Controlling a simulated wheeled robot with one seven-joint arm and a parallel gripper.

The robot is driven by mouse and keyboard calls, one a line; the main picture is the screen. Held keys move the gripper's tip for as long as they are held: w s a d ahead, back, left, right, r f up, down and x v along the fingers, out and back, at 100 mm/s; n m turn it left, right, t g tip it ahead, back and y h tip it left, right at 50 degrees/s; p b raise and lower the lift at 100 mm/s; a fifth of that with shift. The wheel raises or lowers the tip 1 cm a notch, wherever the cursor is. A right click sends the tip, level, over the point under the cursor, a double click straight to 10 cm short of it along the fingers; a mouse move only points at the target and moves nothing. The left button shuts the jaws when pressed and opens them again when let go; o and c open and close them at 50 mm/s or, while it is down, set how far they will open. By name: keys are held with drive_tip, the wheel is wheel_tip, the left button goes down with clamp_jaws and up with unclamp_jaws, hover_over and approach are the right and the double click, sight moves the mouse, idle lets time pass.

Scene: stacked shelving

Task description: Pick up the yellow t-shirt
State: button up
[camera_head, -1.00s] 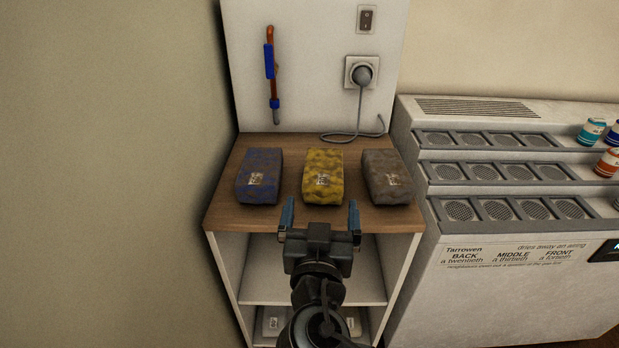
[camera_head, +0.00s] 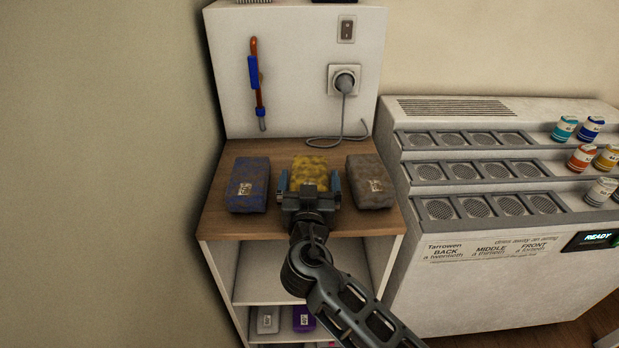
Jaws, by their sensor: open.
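The yellow t-shirt (camera_head: 310,167) is a folded, mottled yellow bundle on the wooden top of the shelf unit, between a blue bundle and a grey-brown one. My gripper (camera_head: 309,182) is open over its near part, with one finger to its left and one to its right. The near part of the yellow t-shirt is hidden behind my gripper. I cannot tell whether the fingers touch it.
The blue bundle (camera_head: 248,184) is close on the left and the grey-brown bundle (camera_head: 369,181) close on the right. A socket with a plug (camera_head: 345,82) is on the back panel. A stepped machine (camera_head: 480,200) with several small cans stands at right.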

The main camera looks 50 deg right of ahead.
drive_tip(key=c, duration=0.8)
drive_tip(key=shift+a+r, duration=0.1)
